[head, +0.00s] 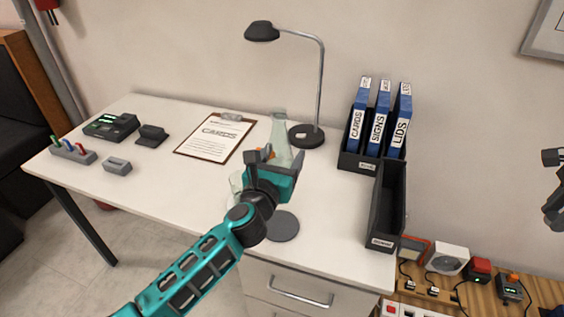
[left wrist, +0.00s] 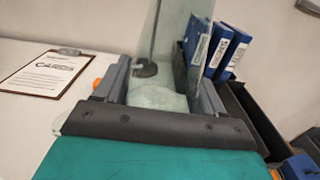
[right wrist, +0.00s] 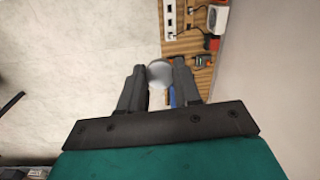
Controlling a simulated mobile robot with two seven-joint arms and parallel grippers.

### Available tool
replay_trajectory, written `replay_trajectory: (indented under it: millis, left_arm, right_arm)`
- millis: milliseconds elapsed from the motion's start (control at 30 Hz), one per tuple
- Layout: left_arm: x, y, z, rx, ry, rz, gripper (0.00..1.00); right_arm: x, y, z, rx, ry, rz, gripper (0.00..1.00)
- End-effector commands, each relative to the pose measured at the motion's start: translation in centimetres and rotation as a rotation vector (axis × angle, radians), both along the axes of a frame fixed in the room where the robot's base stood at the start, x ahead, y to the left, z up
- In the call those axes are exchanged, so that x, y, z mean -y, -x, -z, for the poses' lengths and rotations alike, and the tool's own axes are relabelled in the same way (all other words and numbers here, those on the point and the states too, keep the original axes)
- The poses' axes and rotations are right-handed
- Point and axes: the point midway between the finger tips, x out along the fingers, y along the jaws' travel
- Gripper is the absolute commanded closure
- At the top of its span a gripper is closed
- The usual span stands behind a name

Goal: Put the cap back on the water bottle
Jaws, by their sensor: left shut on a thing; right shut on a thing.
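The clear, pale green bottle (head: 279,128) stands upright above the white desk, its bare narrow neck showing in the head view. My left gripper (head: 270,165) is shut around the bottle's body; the left wrist view shows the bottle (left wrist: 158,98) between the fingers. My right gripper (head: 551,187) is at the far right edge, well away from the bottle and partly cut off. In the right wrist view it is shut on a small grey round cap (right wrist: 160,73), held between the fingertips.
A dark round disc (head: 283,226) lies in front. The lamp (head: 306,137), clipboard (head: 215,138), binder rack (head: 362,161) and black tray (head: 385,215) are close around. A wooden bench (head: 460,296) with devices is lower right.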

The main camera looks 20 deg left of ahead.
Motion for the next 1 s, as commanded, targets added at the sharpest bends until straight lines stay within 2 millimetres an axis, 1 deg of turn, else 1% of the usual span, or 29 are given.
replay_trajectory:
  millis: [33,433,700,1000]
  left_arm:
    - [-0.1,-0.1,-1.1,0.011,-0.001,-0.001,0.86]
    - [0.0,-0.1,-5.5,0.010,-0.001,0.000,0.86]
    - [0.0,-0.1,-7.5,0.008,0.000,0.000,0.86]
    - [0.0,0.0,-8.5,0.007,-0.001,0.000,0.86]
  right_arm:
    - [0.0,0.0,0.1,-0.001,0.000,0.000,0.95]
    - [0.0,0.0,0.1,0.000,0.000,0.000,0.95]
    - [0.0,0.0,0.1,0.000,0.000,0.000,0.95]
    - [0.0,0.0,0.0,0.000,0.000,0.000,0.95]
